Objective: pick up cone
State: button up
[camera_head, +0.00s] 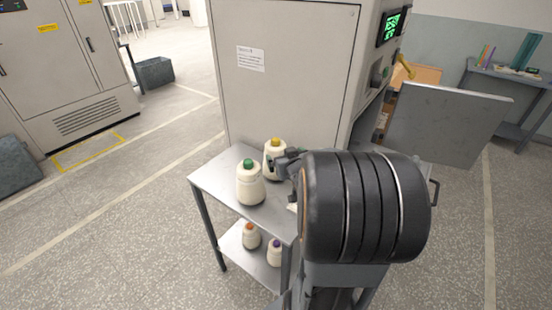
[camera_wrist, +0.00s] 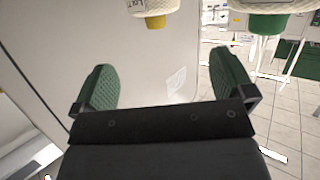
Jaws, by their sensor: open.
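A cream yarn cone with a green tip (camera_head: 250,187) stands upright near the front of the metal cart's top shelf. A second cream cone with a yellow tip (camera_head: 273,168) stands behind it, partly hidden by my gripper (camera_head: 289,162). In the wrist view my gripper (camera_wrist: 164,82) is open, with nothing between its green pads. There the picture is inverted. The yellow-tipped cone (camera_wrist: 153,7) shows at the top, above the gap between the pads. The green-tipped cone (camera_wrist: 263,6) is at the upper right; both are cut off by the frame edge.
The cart's top shelf (camera_head: 213,181) stands against a large grey machine cabinet (camera_head: 290,75). Its lower shelf (camera_head: 233,246) holds an orange-tipped cone (camera_head: 251,238) and a purple-tipped cone (camera_head: 275,255). A grey panel (camera_head: 445,122) stands out at the right.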

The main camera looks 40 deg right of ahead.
aim_at(277, 143)
jog(key=shift+t+y, duration=0.3)
jog(key=shift+t, duration=0.6)
jog(key=x, duration=0.3)
jog(key=d+x, duration=0.1)
jog(key=x, duration=0.4)
jog(key=shift+w+d+p, duration=0.15)
jog(key=shift+d+p, duration=0.25)
jog(key=shift+d, duration=0.1)
jog(key=shift+f+p+x, duration=0.1)
jog(key=shift+p+x, duration=0.25)
jog(key=shift+x, duration=0.9)
jog(key=shift+f+p+x, duration=0.15)
jog(key=shift+p+x, duration=0.2)
jog(key=shift+x, duration=0.95)
jog(key=shift+a+f, duration=0.1)
jog(key=c, duration=1.7)
